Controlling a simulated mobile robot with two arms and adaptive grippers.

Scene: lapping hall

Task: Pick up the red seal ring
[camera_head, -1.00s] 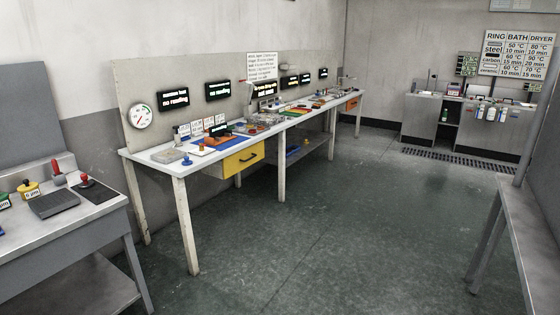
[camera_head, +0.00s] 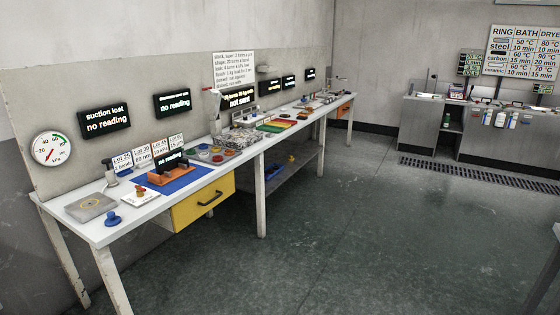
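Several small coloured round pieces lie on the long white workbench (camera_head: 150,215), just right of a blue mat (camera_head: 197,178). One of them looks red (camera_head: 217,159) and may be the red seal ring, but it is too small to be sure. Green-looking round pieces lie close beside it. Neither of my grippers is in view.
An orange-brown device (camera_head: 180,176) stands on the blue mat. A blue knob-shaped piece (camera_head: 113,218) and a grey plate (camera_head: 91,207) lie at the near end. A yellow drawer (camera_head: 203,201) sits under the bench. The floor (camera_head: 350,240) in front is clear.

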